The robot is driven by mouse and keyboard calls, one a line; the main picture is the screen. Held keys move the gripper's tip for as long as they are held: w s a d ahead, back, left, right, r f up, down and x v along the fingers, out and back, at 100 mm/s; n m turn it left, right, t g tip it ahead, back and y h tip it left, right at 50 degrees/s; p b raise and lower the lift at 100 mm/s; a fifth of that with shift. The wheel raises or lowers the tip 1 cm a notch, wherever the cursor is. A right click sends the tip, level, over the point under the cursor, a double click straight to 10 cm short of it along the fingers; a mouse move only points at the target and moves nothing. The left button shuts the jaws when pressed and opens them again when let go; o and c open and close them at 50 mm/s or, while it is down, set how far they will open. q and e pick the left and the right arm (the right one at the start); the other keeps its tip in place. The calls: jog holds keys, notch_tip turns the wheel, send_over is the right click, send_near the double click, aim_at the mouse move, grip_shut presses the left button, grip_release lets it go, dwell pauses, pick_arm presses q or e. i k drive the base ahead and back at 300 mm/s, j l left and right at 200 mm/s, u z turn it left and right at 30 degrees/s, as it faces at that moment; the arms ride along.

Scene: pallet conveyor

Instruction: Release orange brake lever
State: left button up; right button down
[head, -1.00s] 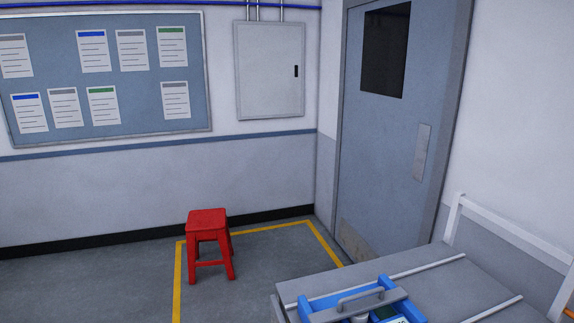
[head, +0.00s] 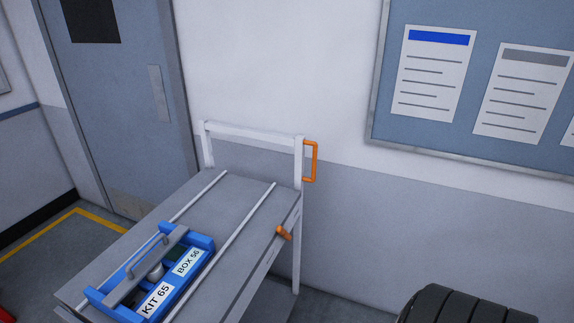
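A small orange lever (head: 284,233) sticks out from the right side edge of a grey cart (head: 225,190). A larger orange D-shaped handle (head: 314,161) is fixed to the cart's white upright post above it. The picture does not show for sure which orange part is the brake lever. Neither of my grippers is in the head view.
A blue tote (head: 196,258) marked KIT 65 and BOX 56 rests on the cart top, with a grey bar handle. A black tyre (head: 465,308) is at the bottom right. The cart stands near the wall, beside a grey door (head: 125,110).

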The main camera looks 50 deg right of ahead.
aim_at(280, 230)
jog(key=z, duration=1.45)
